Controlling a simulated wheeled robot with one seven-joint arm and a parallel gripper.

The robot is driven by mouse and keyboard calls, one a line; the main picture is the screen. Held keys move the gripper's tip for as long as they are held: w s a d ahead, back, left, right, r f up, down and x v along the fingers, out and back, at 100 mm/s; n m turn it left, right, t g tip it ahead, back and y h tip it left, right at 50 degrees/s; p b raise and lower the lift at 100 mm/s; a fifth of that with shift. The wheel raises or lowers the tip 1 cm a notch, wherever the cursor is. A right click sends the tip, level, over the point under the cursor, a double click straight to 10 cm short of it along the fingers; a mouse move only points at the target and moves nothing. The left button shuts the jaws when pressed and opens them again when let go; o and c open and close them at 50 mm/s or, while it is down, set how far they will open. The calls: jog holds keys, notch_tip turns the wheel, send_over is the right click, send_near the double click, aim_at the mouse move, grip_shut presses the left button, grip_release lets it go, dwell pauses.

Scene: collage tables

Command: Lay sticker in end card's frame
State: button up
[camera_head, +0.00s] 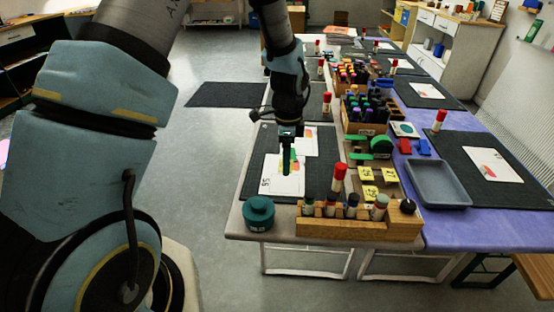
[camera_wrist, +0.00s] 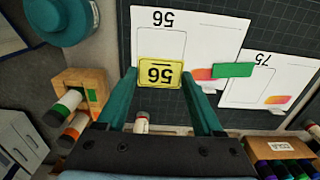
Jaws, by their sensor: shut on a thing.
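A yellow sticker marked 56 (camera_wrist: 160,73) is held between the fingertips of my gripper (camera_wrist: 162,80) in the wrist view. The end card (camera_wrist: 200,30), white and marked 56, lies on a dark mat beyond the sticker. Its thin outlined frame (camera_wrist: 161,42) is partly covered in this view by the sticker. Whether the sticker touches the card cannot be told. In the head view my gripper (camera_head: 287,170) is over the end card (camera_head: 272,185) at the near left of the table, and the sticker is not clear there.
A second card marked 75 (camera_wrist: 262,72) lies beside the end card. Several yellow stickers (camera_head: 368,191) lie right of the mat. A grey tray (camera_head: 438,184) is farther right.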

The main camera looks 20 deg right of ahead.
aim_at(286, 183)
jog(key=shift+f+b, duration=2.25)
jog(key=shift+f, duration=0.8)
jog(key=o, duration=0.8)
jog(key=shift+o, duration=0.2)
jog(key=shift+r, duration=0.1)
notch_tip(286, 183, up, 11)
jog(key=shift+f+b, duration=0.15)
jog(key=shift+b, duration=0.5)
